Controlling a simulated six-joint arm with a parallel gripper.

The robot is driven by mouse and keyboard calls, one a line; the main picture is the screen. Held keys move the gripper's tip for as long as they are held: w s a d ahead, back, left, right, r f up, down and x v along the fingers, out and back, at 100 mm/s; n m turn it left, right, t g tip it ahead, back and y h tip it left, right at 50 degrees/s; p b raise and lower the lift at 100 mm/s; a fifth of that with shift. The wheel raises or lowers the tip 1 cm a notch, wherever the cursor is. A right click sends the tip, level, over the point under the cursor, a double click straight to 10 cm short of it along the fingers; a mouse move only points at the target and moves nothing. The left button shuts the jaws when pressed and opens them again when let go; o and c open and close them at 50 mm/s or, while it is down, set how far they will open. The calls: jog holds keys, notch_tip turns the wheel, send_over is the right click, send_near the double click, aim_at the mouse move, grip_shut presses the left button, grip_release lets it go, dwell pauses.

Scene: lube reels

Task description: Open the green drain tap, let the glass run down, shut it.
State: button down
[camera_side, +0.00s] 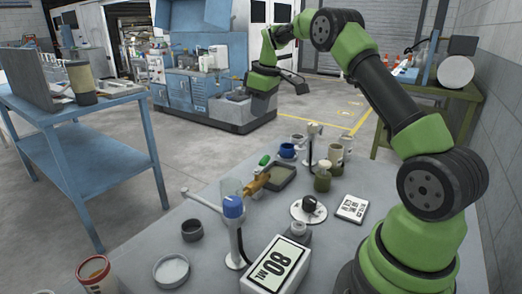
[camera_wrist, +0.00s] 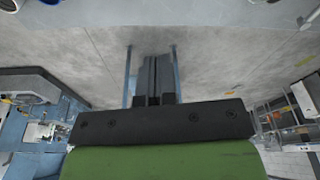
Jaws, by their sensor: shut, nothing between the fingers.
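The green drain tap knob (camera_side: 264,160) shows in the side view, above a brass-coloured fitting (camera_side: 256,183) beside a clear glass (camera_side: 231,188). The liquid level in the glass is too small to read, and I cannot tell whether the tap is open. My gripper (camera_wrist: 155,62) is shut and empty in the wrist view, its dark fingers together. It is raised well away from the tap, towards the back of the room, and touches nothing that I can see.
A dark cup (camera_side: 192,230), a round dish (camera_side: 171,270) and a white dial plate (camera_side: 309,211) are also on the bench.

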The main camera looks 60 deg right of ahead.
send_over(262, 164)
jog(key=w+d, duration=0.1)
jog(key=w, duration=0.3)
notch_tip(262, 164, down, 9)
jog(key=s+f, duration=0.2)
jog(key=f, duration=0.1)
jog(key=shift+s+d, duration=0.3)
